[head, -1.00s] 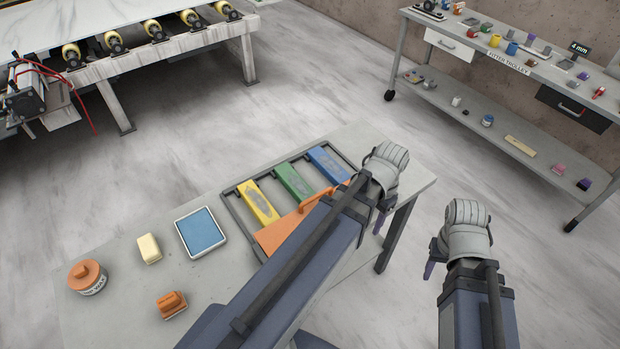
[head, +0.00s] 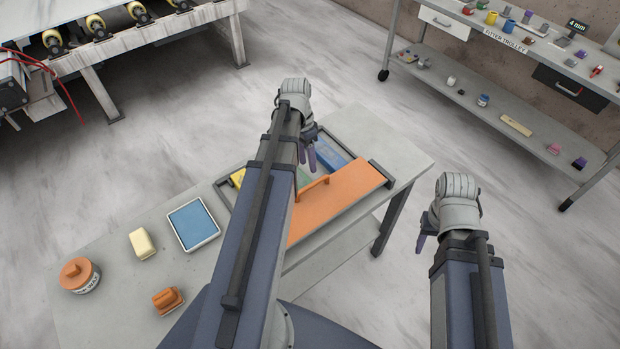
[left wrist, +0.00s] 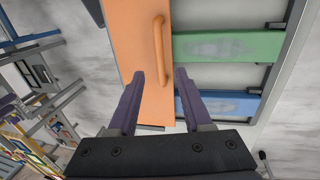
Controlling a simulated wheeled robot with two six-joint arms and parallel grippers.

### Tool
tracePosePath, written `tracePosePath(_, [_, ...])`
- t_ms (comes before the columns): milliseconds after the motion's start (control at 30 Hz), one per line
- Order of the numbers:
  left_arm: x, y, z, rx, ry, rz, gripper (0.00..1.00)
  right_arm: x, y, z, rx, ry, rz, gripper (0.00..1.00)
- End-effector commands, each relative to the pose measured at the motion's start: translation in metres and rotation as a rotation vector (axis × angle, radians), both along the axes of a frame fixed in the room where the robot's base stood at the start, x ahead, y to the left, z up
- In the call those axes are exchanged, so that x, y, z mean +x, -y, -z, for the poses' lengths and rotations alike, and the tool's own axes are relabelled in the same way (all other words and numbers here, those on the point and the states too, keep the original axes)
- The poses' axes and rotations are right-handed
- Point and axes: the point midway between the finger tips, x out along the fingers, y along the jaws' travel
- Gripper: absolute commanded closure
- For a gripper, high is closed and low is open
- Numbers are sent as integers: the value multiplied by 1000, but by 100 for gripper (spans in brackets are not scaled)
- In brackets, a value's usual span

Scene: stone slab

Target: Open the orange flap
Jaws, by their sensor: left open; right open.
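The orange flap (head: 345,196) lies across the near part of a grey frame (head: 218,200) on the table, with a raised orange handle (head: 312,188) along its far edge. My left forearm hides the flap's left part. My left gripper (head: 308,162) is open and empty above the frame, just beyond the handle. In the left wrist view the flap (left wrist: 140,40) and handle (left wrist: 160,45) also show; the handle's lower end appears between the open fingers (left wrist: 160,76), with no contact visible. My right gripper (head: 420,246) is open, off the table's right side.
Green (left wrist: 225,46) and blue (left wrist: 225,105) strips sit beside the flap; a yellow one (head: 238,178) is mostly hidden. A blue-topped tray (head: 193,224), butter-coloured block (head: 143,243), orange-handled item (head: 167,300) and wax jar (head: 80,276) stand left. A fitter trolley (head: 470,110) stands back right.

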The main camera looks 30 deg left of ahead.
Motion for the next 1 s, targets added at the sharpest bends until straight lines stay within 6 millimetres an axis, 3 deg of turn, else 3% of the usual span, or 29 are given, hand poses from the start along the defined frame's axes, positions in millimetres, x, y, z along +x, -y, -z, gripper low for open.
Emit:
tracePosePath(333, [-1,2,11,0,0,0,50,0,0,11,0,0,0,50])
tracePosePath(800, [-5,12,68,0,0,0,50,0,0,68,0,0,2,50])
tracePosePath(1000, [-6,14,78,0,0,0,50,0,0,78,0,0,3,50])
